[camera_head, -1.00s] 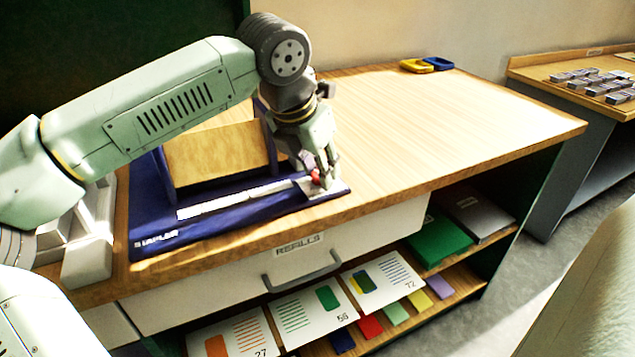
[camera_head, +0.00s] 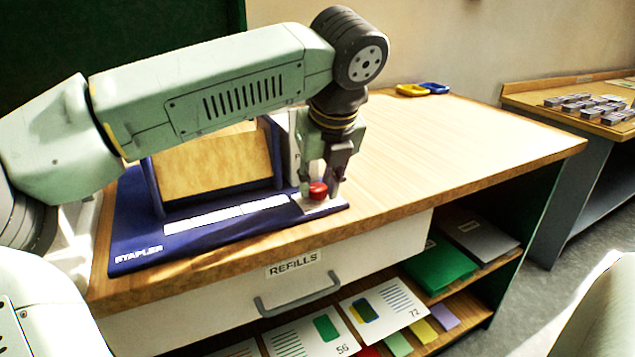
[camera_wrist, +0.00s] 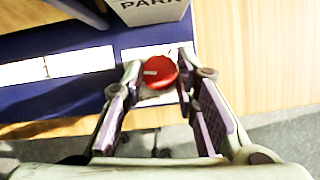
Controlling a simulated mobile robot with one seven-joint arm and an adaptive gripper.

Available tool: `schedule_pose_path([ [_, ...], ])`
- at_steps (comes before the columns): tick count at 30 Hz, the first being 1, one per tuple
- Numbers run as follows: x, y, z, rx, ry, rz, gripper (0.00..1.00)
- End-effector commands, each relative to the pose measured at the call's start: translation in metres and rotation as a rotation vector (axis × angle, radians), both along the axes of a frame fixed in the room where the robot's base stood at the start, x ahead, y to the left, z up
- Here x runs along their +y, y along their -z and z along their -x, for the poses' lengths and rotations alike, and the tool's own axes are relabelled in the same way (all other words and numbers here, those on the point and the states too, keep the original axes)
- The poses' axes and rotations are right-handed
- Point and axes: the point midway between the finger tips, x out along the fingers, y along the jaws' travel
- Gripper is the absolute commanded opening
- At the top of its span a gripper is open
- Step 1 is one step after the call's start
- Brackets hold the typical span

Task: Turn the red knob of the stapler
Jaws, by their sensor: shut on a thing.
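The stapler (camera_head: 190,229) is a dark blue base on the wooden tabletop, with white strips along its front and a tan slanted board on it. Its round red knob (camera_head: 318,190) sits at the right end, on a pale plate. In the wrist view the knob (camera_wrist: 160,72) shows a small white mark on its top. My gripper (camera_head: 320,187) points down at the knob and is shut on it, one finger on each side. In the wrist view the fingertips (camera_wrist: 160,65) flank the knob left and right.
A pale block marked "PARK" (camera_wrist: 150,10) stands just behind the knob. Below the tabletop is a drawer labelled "REFILLS" (camera_head: 350,246) with a grey handle (camera_head: 297,300). Blue and yellow rings (camera_head: 422,89) lie at the table's back. The tabletop to the right (camera_head: 460,140) is clear.

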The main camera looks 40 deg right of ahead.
Motion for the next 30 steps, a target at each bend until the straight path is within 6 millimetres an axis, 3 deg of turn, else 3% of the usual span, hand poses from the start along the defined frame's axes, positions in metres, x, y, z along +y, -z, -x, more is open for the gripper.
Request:
schedule_pose_path([
  [15,-0.0034,0.0001,0.0014,0.003,-0.408,0.0,0.0],
  [30,-0.0037,0.0007,0.0009,0.002,-0.538,-0.001,0.0],
])
